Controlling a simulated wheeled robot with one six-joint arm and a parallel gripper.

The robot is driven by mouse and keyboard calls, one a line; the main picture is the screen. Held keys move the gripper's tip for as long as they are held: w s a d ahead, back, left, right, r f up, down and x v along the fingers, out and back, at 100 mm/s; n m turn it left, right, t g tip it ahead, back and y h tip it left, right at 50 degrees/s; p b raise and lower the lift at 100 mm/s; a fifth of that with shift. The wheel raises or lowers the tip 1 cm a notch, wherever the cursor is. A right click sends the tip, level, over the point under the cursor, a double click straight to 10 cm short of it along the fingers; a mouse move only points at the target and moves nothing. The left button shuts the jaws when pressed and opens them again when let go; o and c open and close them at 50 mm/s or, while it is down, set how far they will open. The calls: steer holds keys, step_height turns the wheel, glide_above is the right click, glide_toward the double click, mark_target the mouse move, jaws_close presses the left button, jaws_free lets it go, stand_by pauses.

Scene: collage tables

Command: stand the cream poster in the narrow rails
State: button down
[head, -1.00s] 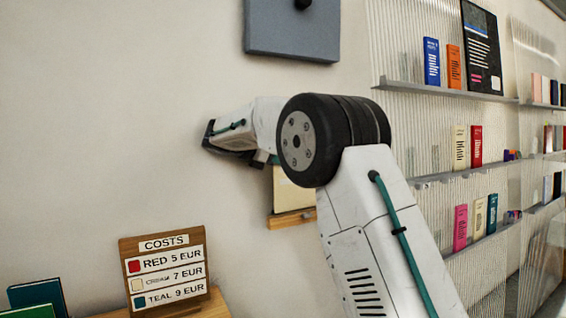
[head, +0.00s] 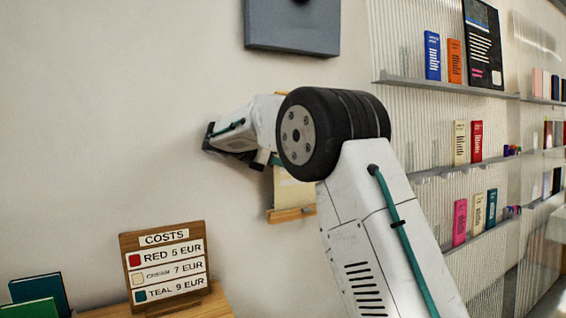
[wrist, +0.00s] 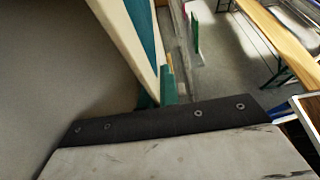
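A cream panel (head: 293,190), which looks like the cream poster, shows partly below my wrist in the head view. Its lower edge is at a narrow wooden rail (head: 290,214) on the wall; I cannot tell whether it sits in the rail. A thin yellowish strip (head: 281,93) shows above my arm, perhaps the upper rail. My gripper (head: 260,160) is beside the panel, its fingers mostly hidden by my wrist. In the wrist view a long cream edge (wrist: 122,38) with a teal face beside it runs down to the dark mount. Whether my fingers hold anything is not clear.
A wooden costs sign (head: 165,268) stands at lower left beside teal and green books (head: 40,295). A grey panel (head: 292,25) hangs above. Shelves of books (head: 476,140) are at right. The wall left of my gripper is bare.

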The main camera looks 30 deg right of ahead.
stand_by(0.3)
steer(key=c, duration=1.6)
jaws_free()
steer(key=shift+o, duration=0.2)
steer(key=a, duration=0.8)
steer(key=s+d+f+m+y, duration=0.15)
steer(key=s+m+y, duration=0.55)
steer(key=s, duration=1.7)
steer(key=s+a+f+m+y, duration=0.2)
steer(key=s+f+m, duration=0.1)
steer(key=s, duration=0.4)
steer(key=s+a+f+m+t+y, duration=0.1)
steer(key=s+a+f+m+y, duration=0.1)
steer(key=s+f, duration=0.4)
steer(key=s+a+f+m+y, duration=0.2)
steer(key=s+f+m, duration=0.3)
steer(key=s, duration=0.5)
steer(key=shift+a+f+m+t, duration=0.2)
steer(key=shift+a+m+t, duration=0.2)
steer(key=shift+a+m, duration=0.35)
